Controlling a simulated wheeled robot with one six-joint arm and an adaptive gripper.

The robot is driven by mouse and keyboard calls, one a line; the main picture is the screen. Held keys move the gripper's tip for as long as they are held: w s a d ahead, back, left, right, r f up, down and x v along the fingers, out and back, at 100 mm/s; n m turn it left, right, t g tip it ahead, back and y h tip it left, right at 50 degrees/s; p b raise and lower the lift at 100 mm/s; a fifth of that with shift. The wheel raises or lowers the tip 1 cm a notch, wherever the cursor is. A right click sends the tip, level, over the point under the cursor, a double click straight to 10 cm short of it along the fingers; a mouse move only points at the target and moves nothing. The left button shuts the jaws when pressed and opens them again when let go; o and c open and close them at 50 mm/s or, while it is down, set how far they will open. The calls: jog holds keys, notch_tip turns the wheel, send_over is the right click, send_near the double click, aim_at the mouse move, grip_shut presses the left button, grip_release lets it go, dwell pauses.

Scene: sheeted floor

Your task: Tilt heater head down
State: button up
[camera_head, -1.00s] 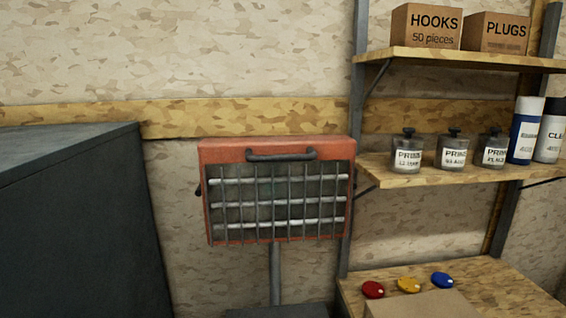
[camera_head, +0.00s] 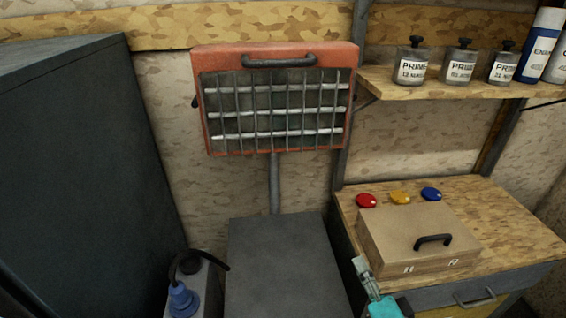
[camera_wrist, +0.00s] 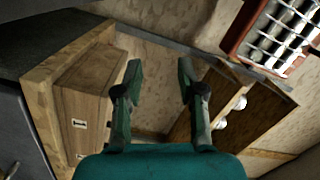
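The heater head (camera_head: 277,100) is an orange-red box with a wire grille over pale heating bars. It sits on a grey post (camera_head: 275,183) in the upper middle of the head view, with a dark handle (camera_head: 279,61) along its top. The grille faces forward. In the wrist view the heater (camera_wrist: 279,35) shows at the upper right, cut off by the frame. My gripper (camera_wrist: 158,75) is open and empty in the wrist view, its fingers well apart and away from the heater. In the head view it shows at the bottom edge, right of centre, below the heater.
A wooden case (camera_head: 400,252) and red, yellow and blue discs sit on the workbench (camera_head: 520,225). A shelf (camera_head: 440,88) with jars and bottles is at upper right. A dark cabinet (camera_head: 80,170) stands left. A blue plug-like object (camera_head: 183,299) is low left.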

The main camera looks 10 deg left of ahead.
jog(key=w+a+r+y, duration=0.3)
jog(key=w+r, duration=0.2)
jog(key=r, duration=0.4)
jog(key=n+g+y, duration=0.5)
jog(key=g+y, duration=0.2)
jog(key=y, duration=0.1)
send_near(285, 65)
jog(key=x, duration=1.1)
grip_shut()
